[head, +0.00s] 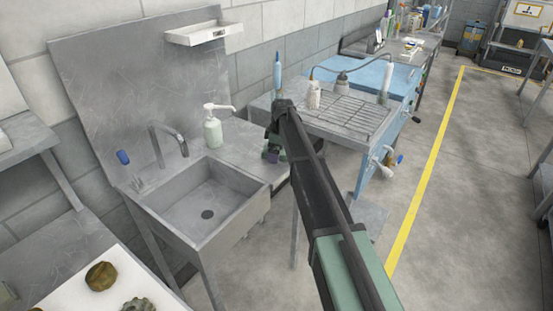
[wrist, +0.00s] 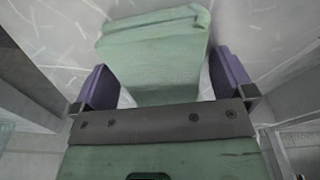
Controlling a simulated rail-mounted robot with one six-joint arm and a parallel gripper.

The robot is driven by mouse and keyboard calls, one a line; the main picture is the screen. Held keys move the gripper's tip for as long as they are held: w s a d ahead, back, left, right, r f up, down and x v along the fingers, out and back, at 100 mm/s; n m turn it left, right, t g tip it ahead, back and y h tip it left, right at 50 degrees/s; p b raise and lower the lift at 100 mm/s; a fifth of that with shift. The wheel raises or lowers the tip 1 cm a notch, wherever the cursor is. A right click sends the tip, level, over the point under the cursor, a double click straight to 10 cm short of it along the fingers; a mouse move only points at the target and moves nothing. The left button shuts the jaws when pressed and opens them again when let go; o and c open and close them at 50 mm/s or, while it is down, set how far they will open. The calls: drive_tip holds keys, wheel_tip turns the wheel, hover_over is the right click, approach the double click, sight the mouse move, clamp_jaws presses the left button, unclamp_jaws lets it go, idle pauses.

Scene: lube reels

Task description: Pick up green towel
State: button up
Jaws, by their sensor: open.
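The green towel (wrist: 153,50) is a folded pale green block on the scratched metal counter in the wrist view. My gripper (wrist: 165,80) is open, with one purple finger on each side of the towel's near part. A narrow gap shows beside the fingers; I cannot tell whether either touches the towel. The towel's near end is hidden behind the gripper's grey front bar. In the head view my gripper (head: 271,153) is low over the counter right of the sink, and the arm largely hides the towel there.
The sink basin (head: 207,214) and a soap pump bottle (head: 213,130) are left of my gripper. A blue parts washer (head: 375,77) with a wire rack (head: 345,113) stands behind to the right. A small shelf (head: 203,33) hangs on the wall. The floor right is open.

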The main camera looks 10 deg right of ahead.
drive_tip(key=shift+r, duration=0.1)
drive_tip(key=c, duration=1.1)
wheel_tip(320, 180, up, 20)
drive_tip(key=p, duration=2)
